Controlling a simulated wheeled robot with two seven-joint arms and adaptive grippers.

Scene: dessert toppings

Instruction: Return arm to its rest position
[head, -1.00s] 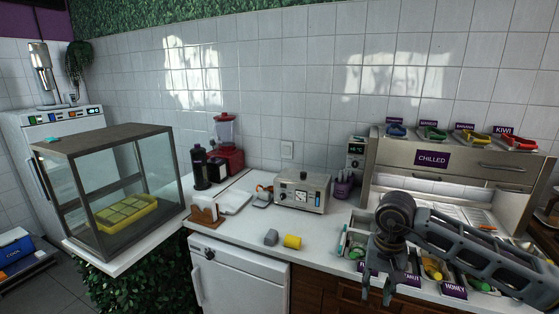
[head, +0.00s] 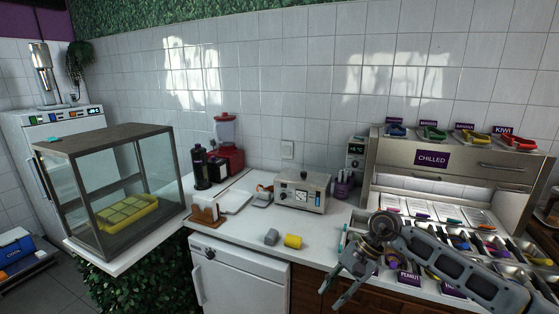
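My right gripper (head: 336,291) is in the head view at the lower right, in front of the counter's front edge. Its arm comes in from the lower right corner. Its two fingers are spread apart, with nothing visible between them. My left gripper is not in the head view.
A yellow cup (head: 293,241) and a grey cup (head: 271,237) lie on the counter (head: 240,227) left of my gripper. Topping trays with purple labels (head: 409,279) sit behind and beside my arm. A glass case (head: 115,190) stands at left. Counter between it and the cups is partly clear.

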